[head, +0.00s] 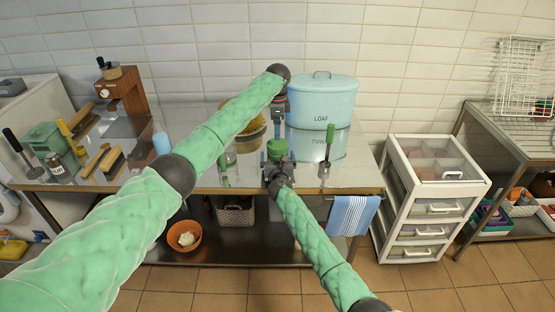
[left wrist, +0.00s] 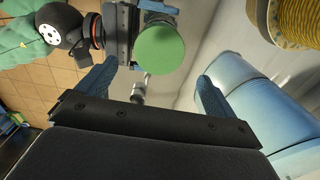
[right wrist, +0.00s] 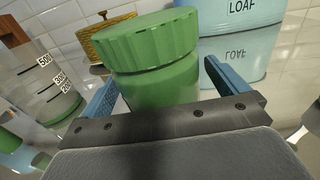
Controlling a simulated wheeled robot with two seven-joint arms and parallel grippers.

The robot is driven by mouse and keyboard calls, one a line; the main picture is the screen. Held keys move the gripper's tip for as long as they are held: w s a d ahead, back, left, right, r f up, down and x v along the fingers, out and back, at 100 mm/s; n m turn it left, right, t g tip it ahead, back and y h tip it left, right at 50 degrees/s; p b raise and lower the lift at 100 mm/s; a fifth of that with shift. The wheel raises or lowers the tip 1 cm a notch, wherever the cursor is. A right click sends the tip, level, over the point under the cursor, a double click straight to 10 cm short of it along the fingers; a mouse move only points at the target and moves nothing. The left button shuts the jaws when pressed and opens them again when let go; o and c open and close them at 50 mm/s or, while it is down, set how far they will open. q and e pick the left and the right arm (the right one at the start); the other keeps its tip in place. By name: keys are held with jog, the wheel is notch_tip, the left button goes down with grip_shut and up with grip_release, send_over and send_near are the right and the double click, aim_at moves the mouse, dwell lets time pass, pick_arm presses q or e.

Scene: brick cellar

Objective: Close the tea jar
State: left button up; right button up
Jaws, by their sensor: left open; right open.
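The tea jar is a green jar (right wrist: 165,88) with a ridged green lid (right wrist: 145,42) on top. Whether the lid is fully seated I cannot tell. In the head view the jar (head: 277,147) stands near the counter's front edge. My right gripper (head: 277,167) is open, its fingers on either side of the jar body in the right wrist view. My left gripper (head: 278,112) is open and empty above the jar, pointing down. The lid's round top (left wrist: 170,47) shows beyond its fingertips in the left wrist view.
A pale blue LOAF bin (head: 322,100) stands behind the jar to the right. A yellow woven basket (head: 247,118) is behind on the left.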

jog(key=shift+w, duration=0.25)
jog(key=shift+c, duration=0.5)
